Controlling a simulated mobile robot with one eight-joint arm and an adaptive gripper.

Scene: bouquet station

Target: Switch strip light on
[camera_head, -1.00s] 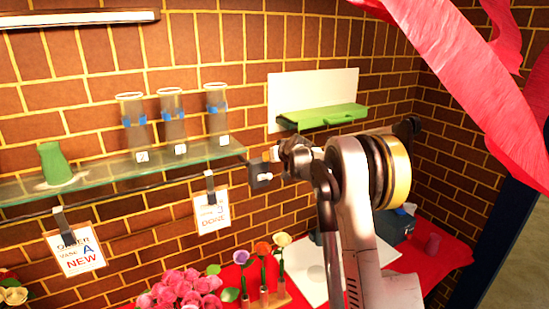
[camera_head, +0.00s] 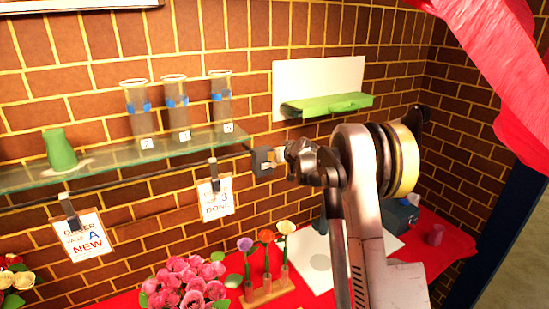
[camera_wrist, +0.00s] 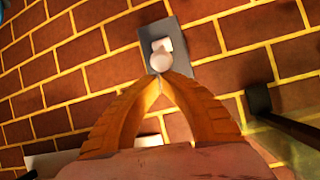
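The strip light (camera_head: 85,6) is a pale bar cut by the top left edge of the head view; I cannot tell whether it is lit. The wall switch (camera_head: 261,162) is a dark grey plate beside the shelf's right end. In the wrist view the switch plate (camera_wrist: 188,43) carries a white rounded knob (camera_wrist: 161,56). My gripper (camera_wrist: 160,77) has its orange fingertips together just below the knob in that view; contact is not clear. No object shows between the fingers. In the head view my gripper is at the switch, mostly hidden by my wrist.
A glass shelf (camera_head: 120,158) holds a green vase (camera_head: 59,149) and several clear cylinders. Order cards (camera_head: 84,238) hang below it. A green ledge (camera_head: 327,105) on a white panel is right of the switch. Flowers (camera_head: 190,284) stand below on the red table (camera_head: 440,255).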

